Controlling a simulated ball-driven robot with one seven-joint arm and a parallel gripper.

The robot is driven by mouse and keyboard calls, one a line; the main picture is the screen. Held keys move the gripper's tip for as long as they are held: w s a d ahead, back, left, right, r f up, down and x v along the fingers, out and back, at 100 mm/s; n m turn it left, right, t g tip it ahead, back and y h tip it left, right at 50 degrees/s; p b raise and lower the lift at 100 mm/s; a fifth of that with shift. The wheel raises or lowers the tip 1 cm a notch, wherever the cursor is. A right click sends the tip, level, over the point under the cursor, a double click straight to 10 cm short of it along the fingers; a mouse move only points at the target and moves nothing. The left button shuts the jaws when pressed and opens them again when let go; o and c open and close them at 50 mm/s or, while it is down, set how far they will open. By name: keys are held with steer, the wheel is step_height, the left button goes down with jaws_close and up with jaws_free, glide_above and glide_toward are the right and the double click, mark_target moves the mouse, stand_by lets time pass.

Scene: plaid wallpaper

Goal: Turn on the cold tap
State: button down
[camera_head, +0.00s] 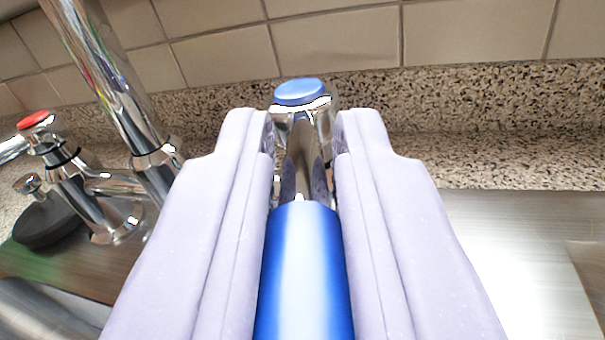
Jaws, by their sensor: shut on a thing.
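The cold tap has a round blue cap (299,92) on a chrome body, at the upper middle of the view against the stone splashback. The fingertips reach up to just below the blue cap. The fingers hide most of the tap's body and base.
A chrome spout column (120,95) rises at the left. Beyond it stands the hot tap with a red cap (33,120) and a chrome lever. A dark round object (45,222) lies near its base. A metal sink surface (510,255) is clear at the right. Tiles back the speckled splashback.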

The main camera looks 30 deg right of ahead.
steer(key=shift+s+d+n+t+y, duration=0.25)
steer(key=shift+n+t+y, duration=0.15)
steer(key=shift+n+y, duration=0.15)
steer(key=c, duration=1.1)
jaws_free()
steer(key=p+v, duration=0.1)
steer(key=v, duration=0.6)
steer(key=shift+s+a, duration=0.15)
steer(key=shift+s, duration=0.15)
steer(key=shift+r+p, duration=0.1)
steer(key=shift+p, duration=0.2)
